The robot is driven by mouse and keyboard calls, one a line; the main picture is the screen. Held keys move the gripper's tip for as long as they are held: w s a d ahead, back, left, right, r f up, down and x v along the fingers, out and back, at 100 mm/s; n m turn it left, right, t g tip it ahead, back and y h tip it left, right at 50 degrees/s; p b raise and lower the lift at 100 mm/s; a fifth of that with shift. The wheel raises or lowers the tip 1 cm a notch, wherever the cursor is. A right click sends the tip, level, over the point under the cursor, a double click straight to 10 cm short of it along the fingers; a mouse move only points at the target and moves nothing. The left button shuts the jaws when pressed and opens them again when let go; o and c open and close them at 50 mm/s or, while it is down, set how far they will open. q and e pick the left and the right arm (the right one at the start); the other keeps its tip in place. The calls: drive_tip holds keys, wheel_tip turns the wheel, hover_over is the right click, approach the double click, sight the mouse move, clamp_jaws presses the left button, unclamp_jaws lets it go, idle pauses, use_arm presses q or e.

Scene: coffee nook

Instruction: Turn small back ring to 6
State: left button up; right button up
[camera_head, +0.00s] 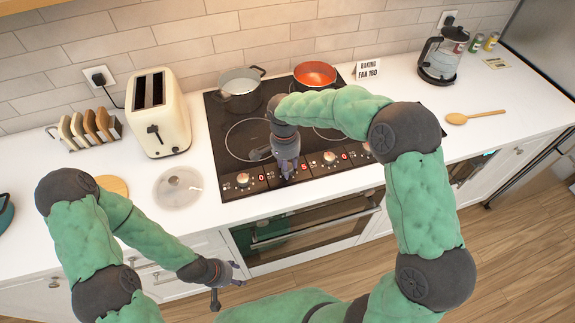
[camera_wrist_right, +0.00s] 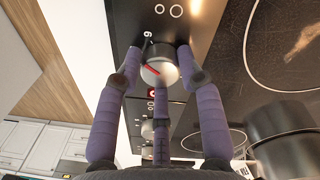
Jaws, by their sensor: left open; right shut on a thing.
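The cooktop (camera_head: 225,130) has a row of knobs along its front edge. My right gripper (camera_head: 288,172) reaches down onto the second knob from the left, which is hidden behind it in the head view. In the right wrist view its purple fingers (camera_wrist_right: 163,62) are shut around that silver knob (camera_wrist_right: 157,73), which has a red pointer line. A white digit and ring symbols are printed beside it. The red display (camera_head: 304,166) right of this knob seems to read 5. My left gripper (camera_head: 226,285) is open and empty, low in front of the cabinets.
A grey pot (camera_head: 240,92) and an orange pot (camera_head: 315,76) stand on the back rings. The leftmost knob (camera_head: 243,179) and third knob (camera_head: 330,157) have displays seeming to read 0. A glass lid (camera_head: 180,190) and toaster (camera_head: 158,115) are left of the cooktop.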

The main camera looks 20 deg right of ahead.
drive_tip(key=shift+s+a+f+m, duration=0.1)
drive_tip(key=shift+a+m, duration=0.05)
drive_tip(key=shift+m, duration=0.95)
drive_tip(key=shift+s+a+f+m, duration=0.1)
drive_tip(key=shift+m, duration=1)
drive_tip(key=o, duration=1.1)
drive_tip(key=shift+a, duration=0.1)
drive_tip(key=shift+w+a, duration=0.1)
drive_tip(key=shift+r, duration=0.1)
drive_tip(key=shift+w+d+r, duration=0.1)
drive_tip(key=shift+d, duration=0.1)
drive_tip(key=shift+r, duration=0.35)
drive_tip(key=r, duration=1.1)
drive_tip(key=shift+w+a, duration=0.2)
drive_tip(key=shift+w, duration=0.05)
